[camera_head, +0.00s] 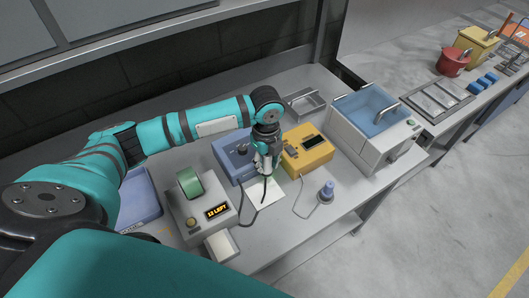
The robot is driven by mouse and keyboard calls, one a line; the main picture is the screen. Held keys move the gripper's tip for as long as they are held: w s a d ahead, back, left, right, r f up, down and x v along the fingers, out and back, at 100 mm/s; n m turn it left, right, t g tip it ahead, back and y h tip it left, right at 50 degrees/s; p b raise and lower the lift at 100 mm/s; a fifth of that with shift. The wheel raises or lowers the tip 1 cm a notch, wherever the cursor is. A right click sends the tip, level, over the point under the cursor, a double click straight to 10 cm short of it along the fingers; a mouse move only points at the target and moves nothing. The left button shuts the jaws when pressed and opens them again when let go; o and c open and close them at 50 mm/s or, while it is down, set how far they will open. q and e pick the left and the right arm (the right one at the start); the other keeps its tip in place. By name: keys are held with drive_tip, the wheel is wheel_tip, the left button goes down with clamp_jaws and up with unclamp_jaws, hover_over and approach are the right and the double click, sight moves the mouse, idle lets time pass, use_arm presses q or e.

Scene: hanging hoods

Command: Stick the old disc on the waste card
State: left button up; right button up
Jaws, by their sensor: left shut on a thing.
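My left gripper (265,170) points down over the workbench, just above the far part of a white card (265,196). It is shut on a small dark tool with a black cable (258,212) that loops down over the card's left side. The gripper hides most of the tool, and I cannot tell whether its tip touches the card. The old disc is too small or hidden to make out. My right gripper is out of view.
A grey dispenser (192,215) with a green roll reads "12 LEFT". A blue box (229,160) and yellow instrument (307,152) flank the gripper. A blue knobbed piece (327,191) stands right. A water bath (367,125) stands farther right. An open white box (221,245) is at front.

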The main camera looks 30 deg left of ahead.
use_arm(q)
drive_tip(key=shift+w+a+f+m, duration=0.1)
drive_tip(key=shift+a+f+m, duration=0.2)
drive_tip(key=shift+m, duration=0.5)
drive_tip(key=shift+f, duration=1.2)
wheel_tip(320, 180, down, 7)
drive_tip(key=b, duration=0.6)
wheel_tip(320, 180, down, 3)
drive_tip(key=b, duration=0.3)
drive_tip(key=shift+r, duration=0.2)
drive_tip(key=shift+f, duration=0.2)
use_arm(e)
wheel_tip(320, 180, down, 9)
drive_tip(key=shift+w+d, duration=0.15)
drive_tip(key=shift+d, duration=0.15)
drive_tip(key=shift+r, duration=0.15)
use_arm(q)
drive_tip(key=shift+f, duration=0.15)
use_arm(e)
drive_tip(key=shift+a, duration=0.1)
